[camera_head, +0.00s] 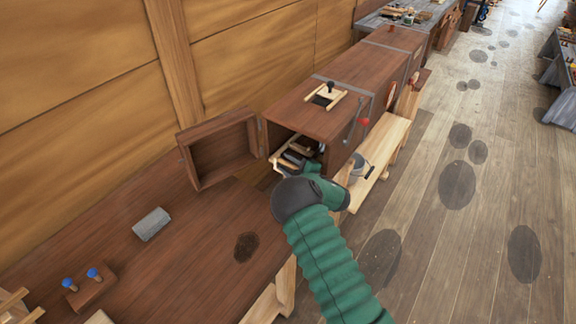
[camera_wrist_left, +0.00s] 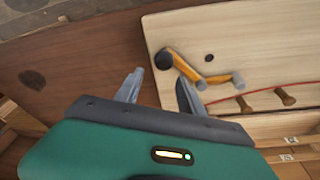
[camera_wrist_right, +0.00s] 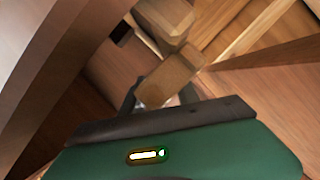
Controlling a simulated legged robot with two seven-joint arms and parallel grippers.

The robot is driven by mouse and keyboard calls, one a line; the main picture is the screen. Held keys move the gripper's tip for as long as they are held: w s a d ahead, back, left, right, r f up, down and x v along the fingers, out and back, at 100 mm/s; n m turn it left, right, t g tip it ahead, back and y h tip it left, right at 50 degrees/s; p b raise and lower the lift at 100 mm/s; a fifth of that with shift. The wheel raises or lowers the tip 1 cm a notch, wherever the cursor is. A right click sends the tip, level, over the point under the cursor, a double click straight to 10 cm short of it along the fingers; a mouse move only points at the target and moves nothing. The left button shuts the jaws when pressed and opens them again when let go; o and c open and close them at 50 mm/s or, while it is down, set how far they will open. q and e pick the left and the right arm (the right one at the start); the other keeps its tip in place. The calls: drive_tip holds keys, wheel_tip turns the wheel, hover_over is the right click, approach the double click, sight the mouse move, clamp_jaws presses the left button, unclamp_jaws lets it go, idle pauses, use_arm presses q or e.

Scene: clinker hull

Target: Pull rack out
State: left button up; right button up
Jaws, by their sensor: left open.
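The rack (camera_head: 285,160) shows as pale wooden rails with dark tools inside the open end of a brown cabinet. My right gripper is at that opening in the head view; its fingers are mostly hidden there by my green wrist. In the right wrist view, my right gripper (camera_wrist_right: 163,95) has its fingers on either side of a pale wooden bar end (camera_wrist_right: 172,78); whether they grip it is unclear. My left gripper (camera_wrist_left: 160,82) is open and empty in the left wrist view, over a brown surface beside a pale board with a crank (camera_wrist_left: 190,68).
The brown cabinet (camera_head: 320,122) has its box-like door (camera_head: 222,150) swung open to the left. A grey block (camera_head: 151,224) and a small stand with blue knobs (camera_head: 92,285) lie on the bench (camera_head: 190,270). Floor at right is open.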

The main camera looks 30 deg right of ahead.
drive_tip(key=c, duration=0.5)
drive_tip(key=shift+r, duration=0.1)
clamp_jaws()
drive_tip(key=shift+s+f, duration=0.1)
drive_tip(key=shift+f, duration=0.1)
idle(0.4)
